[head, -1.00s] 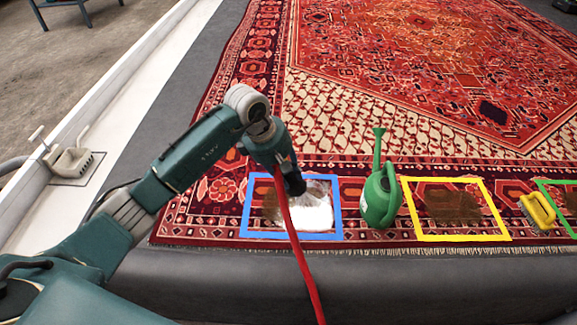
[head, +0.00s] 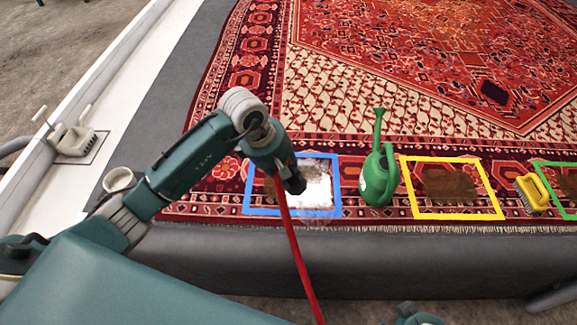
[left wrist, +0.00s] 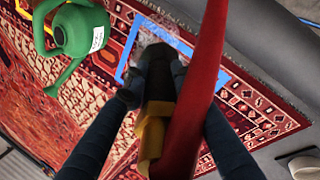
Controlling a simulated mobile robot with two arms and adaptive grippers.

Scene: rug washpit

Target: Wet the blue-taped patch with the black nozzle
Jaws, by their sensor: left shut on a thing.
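The blue-taped patch (head: 248,190) is a square frame of tape on the rug's near border. Inside it, the right part is bright white, with brown and grey toward the upper left. My left gripper (head: 292,181) is over the patch's left and middle part. It is shut on the black nozzle (left wrist: 157,78), which has a yellow rear part and a red hose (head: 299,255). In the left wrist view the nozzle points at the blue-taped patch (left wrist: 187,47), with its tip over the taped area. The contact gap cannot be judged. My right gripper is not in view.
A green watering can (head: 379,178) stands just right of the blue patch. Further right are a yellow-taped patch (head: 456,216) with a brown stain, a yellow brush (head: 533,192) and a green-taped patch (head: 556,205). The red hose hangs over the rug's near edge.

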